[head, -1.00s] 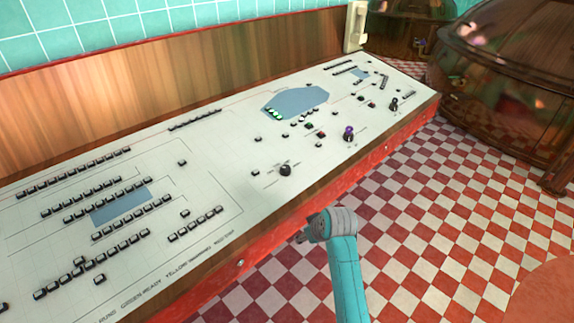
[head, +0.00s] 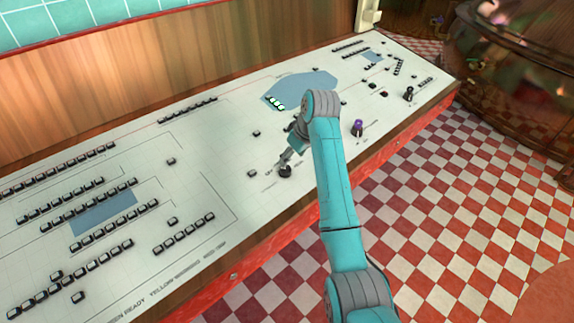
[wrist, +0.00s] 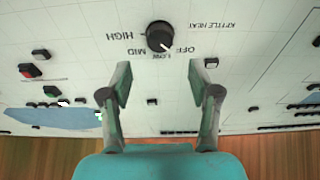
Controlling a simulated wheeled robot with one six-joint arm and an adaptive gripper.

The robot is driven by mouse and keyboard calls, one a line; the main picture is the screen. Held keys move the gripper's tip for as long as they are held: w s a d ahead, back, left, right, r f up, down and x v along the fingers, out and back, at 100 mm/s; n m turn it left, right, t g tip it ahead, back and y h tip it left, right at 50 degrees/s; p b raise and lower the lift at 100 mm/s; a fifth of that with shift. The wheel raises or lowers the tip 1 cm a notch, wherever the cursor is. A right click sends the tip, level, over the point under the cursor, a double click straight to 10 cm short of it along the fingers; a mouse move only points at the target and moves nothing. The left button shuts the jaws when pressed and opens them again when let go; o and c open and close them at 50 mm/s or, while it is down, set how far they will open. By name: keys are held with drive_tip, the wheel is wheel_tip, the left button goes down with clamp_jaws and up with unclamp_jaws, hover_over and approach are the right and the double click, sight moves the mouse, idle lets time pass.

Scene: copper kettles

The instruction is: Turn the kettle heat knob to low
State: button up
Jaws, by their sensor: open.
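The kettle heat knob (wrist: 159,36) is round and black with a white pointer line. It sits among the upside-down labels HIGH, MID, LOW and OFF, beside the words KETTLE HEAT. Its pointer aims to the lower right in the wrist view, around the OFF and LOW labels; I cannot tell exactly which. In the head view the knob (head: 285,172) stands near the front of the white panel. My gripper (wrist: 163,76) is open and empty, its fingers apart, with the knob ahead of the gap. In the head view my gripper (head: 287,160) is close to the knob, partly hidden by the arm.
The white control panel (head: 235,135) carries many small black buttons and blue screens. A purple knob (head: 357,127) and another black knob (head: 408,93) stand to the right. A red button (wrist: 29,71) lies left in the wrist view. A large copper kettle (head: 515,85) stands at right.

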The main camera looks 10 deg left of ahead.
sight(286, 168)
drive_tip(key=x, duration=0.7)
drive_tip(key=shift+a+f, duration=0.1)
drive_tip(key=c, duration=1.1)
